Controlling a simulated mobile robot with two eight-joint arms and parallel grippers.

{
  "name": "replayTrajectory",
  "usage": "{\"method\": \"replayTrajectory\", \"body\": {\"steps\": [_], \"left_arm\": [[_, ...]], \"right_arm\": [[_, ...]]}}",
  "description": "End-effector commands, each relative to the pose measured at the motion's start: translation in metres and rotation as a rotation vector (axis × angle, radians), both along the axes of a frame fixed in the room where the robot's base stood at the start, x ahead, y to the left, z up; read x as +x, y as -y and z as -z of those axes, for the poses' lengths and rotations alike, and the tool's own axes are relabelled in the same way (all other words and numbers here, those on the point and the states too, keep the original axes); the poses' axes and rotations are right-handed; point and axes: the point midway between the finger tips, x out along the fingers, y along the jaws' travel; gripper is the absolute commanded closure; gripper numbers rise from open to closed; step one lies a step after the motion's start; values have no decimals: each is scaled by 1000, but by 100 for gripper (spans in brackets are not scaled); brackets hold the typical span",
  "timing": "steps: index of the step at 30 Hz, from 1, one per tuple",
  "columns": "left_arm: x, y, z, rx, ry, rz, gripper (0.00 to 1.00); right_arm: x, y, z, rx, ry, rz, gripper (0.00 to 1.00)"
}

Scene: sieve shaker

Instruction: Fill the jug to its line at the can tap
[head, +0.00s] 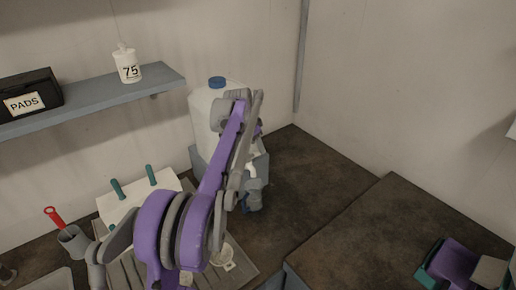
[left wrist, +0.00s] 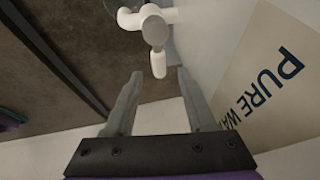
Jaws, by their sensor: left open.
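The white can (head: 206,112) with a blue cap stands at the back below the shelf's right end. Its "PURE WA…" label (left wrist: 262,85) shows in the left wrist view. The white tap (left wrist: 153,28) shows there too, its lower end close to the line between my fingertips. My left gripper (left wrist: 160,73) is open, with nothing gripped between the fingers. In the head view my left arm crosses the can, and the gripper (head: 252,202) is low at its front right. A small pale vessel (head: 224,258) sits partly hidden behind my arm; I cannot tell if it is the jug.
A shelf (head: 95,99) holds a PADS box (head: 30,95) and a white bottle marked 75 (head: 128,66). A white block with teal handles (head: 112,207) and a grey cup (head: 72,240) stand at left. Purple and teal items (head: 455,262) lie lower right. The right worktop (head: 365,235) is mostly clear.

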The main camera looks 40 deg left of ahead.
Motion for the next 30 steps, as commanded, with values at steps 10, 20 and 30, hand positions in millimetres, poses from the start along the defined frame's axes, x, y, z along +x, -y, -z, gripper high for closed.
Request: {"method": "replayTrajectory", "body": {"steps": [10, 20, 30], "left_arm": [[-26, 3, -59, 0, 1, -2, 44], [-31, 3, -69, -1, 1, -1, 44], [-30, 3, -69, 0, 0, -1, 44]], "right_arm": [[2, 0, -4, 0, 3, 0, 50], [2, 0, -4, 0, 4, 0, 50], [2, 0, -4, 0, 4, 0, 50]]}}
